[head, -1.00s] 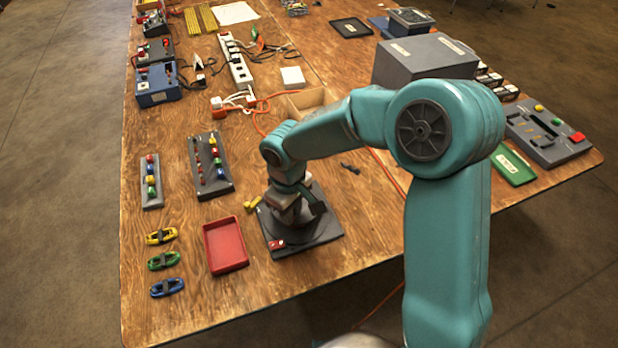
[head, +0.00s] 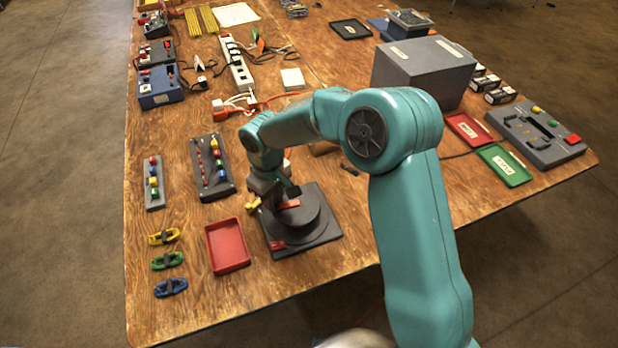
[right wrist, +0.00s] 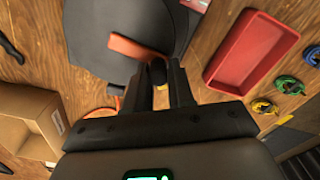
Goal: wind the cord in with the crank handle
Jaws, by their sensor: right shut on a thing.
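The winder is a dark grey square base (head: 318,238) with a round drum (head: 305,212) on top, near the table's front edge. An orange crank arm (head: 287,204) lies across the drum; it also shows in the right wrist view (right wrist: 138,50). My right gripper (head: 264,192) is at the drum's far left side. My left gripper is out of view.
A red tray (head: 227,246) stands just left of the winder, with several cord bundles (head: 167,261) farther left. Two peg boards stand behind. A large grey box (head: 424,72), red and green trays (head: 505,165) are at right. A cardboard box (right wrist: 30,118) shows in the right wrist view.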

